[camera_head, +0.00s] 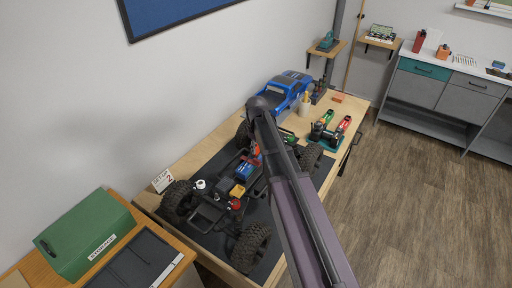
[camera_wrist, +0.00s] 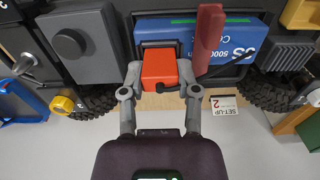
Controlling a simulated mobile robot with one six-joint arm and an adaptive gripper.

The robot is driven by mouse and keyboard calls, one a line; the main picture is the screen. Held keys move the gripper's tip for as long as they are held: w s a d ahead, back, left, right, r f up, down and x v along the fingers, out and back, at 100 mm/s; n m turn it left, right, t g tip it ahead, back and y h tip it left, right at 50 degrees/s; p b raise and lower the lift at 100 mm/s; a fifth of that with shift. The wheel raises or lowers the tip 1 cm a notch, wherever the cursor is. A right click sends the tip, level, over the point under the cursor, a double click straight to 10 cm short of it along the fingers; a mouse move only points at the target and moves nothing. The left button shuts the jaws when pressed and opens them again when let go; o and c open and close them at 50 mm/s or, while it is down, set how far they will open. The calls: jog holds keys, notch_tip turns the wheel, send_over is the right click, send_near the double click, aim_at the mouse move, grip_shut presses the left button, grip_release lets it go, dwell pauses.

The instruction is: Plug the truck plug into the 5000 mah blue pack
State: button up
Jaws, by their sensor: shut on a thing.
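The truck chassis with its black wheels (camera_head: 252,246) stands on a dark mat. The blue pack (camera_wrist: 238,42), with "5000" and "3S" partly readable, lies in the chassis; it also shows in the head view (camera_head: 242,169). My gripper (camera_wrist: 160,84) is shut on an orange plug (camera_wrist: 160,67), with a finger on each side. The plug is in front of the pack's left part, and a black wire shows at its lower edge. I cannot tell whether plug and pack are joined. A dark red upright piece (camera_wrist: 209,38) covers part of the pack's label.
A grey box (camera_wrist: 78,45) is left of the pack, and a yellow part (camera_head: 237,191) sits on the chassis. A "SET-UP 2" card (camera_head: 162,181) stands by the wall. A blue truck body (camera_head: 283,92) and small packs (camera_head: 322,131) are farther along the bench.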

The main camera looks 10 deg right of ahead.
jog(key=shift+f+b, duration=0.3)
jog(key=shift+f, duration=0.05)
jog(key=o, duration=0.9)
jog(key=shift+o, duration=0.2)
jog(key=shift+r, duration=0.2)
